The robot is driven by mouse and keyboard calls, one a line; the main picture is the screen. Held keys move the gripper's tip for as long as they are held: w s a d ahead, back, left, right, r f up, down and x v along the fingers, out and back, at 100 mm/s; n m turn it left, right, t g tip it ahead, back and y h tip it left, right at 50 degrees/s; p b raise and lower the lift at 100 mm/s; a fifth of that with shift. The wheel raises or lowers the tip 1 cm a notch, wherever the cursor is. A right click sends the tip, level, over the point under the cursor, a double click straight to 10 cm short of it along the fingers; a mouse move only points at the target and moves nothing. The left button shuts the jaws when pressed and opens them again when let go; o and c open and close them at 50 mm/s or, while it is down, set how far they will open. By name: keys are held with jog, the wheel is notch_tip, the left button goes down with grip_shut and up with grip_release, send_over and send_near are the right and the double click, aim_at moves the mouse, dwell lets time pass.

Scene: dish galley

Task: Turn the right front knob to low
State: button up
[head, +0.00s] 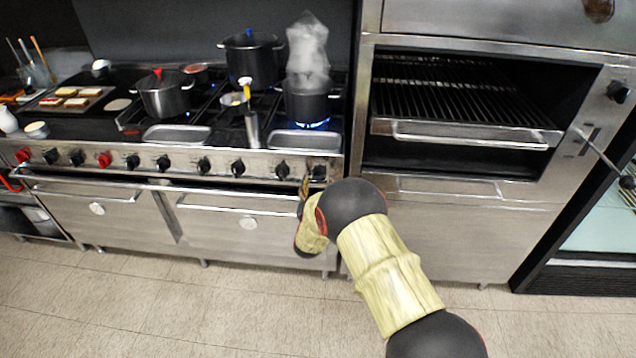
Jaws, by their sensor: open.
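The range front (220,166) carries a row of black and red knobs. At its right end are two black knobs, one left of my gripper (282,169) and one right of it at the end of the row (318,172). I cannot tell which is the right front knob, nor read any setting marks. My gripper (304,186) is small in the head view, at the panel between these two knobs and partly hidden by my arm. It is open; contact with a knob cannot be made out. A dark pot (307,104) steams over a blue flame (311,124) at the right.
More pots, a dark one at the back (251,58) and a grey one with a red knob (165,95), stand on the range. Oven door handles (240,209) stick out below the panel. A broiler cabinet (465,125) with an open rack stands at the right. The floor in front is clear.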

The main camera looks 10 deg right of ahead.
jog(key=shift+x, duration=0.9)
jog(key=c, duration=0.3)
jog(key=c, duration=0.8)
jog(key=shift+c, duration=0.3)
